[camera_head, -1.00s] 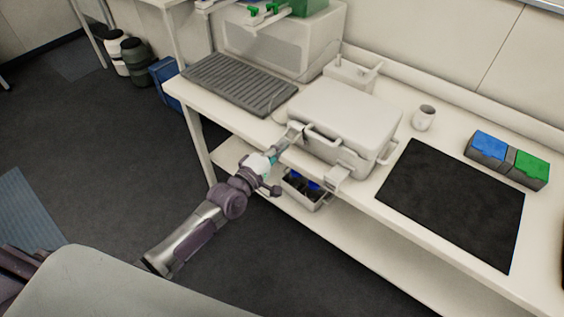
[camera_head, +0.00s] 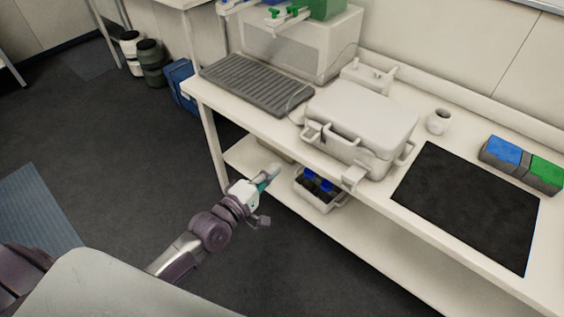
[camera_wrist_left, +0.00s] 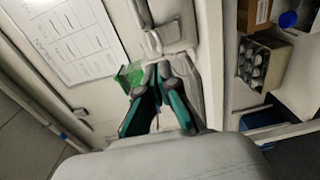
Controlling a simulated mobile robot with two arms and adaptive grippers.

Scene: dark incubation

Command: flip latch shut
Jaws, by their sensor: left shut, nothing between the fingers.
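A closed pale grey case (camera_head: 362,115) sits on the white bench, with a handle (camera_head: 343,148) on its front side. Its left latch (camera_head: 310,132) lies close against the front. Its right latch (camera_head: 354,178) sticks out forward past the bench edge. My left gripper (camera_head: 273,170) is in front of the bench, low and left of the case, apart from both latches. In the left wrist view its teal fingers (camera_wrist_left: 160,72) are together with nothing between them, and a pale latch-like piece (camera_wrist_left: 152,43) shows beyond them. My right gripper is not in view.
A dark mat (camera_head: 468,205) lies right of the case, with a white mug (camera_head: 438,121) behind it. Blue and green boxes (camera_head: 520,163) stand farther right. A grey ribbed tray (camera_head: 258,84) lies left. A bin (camera_head: 318,192) sits on the lower shelf. The floor in front is clear.

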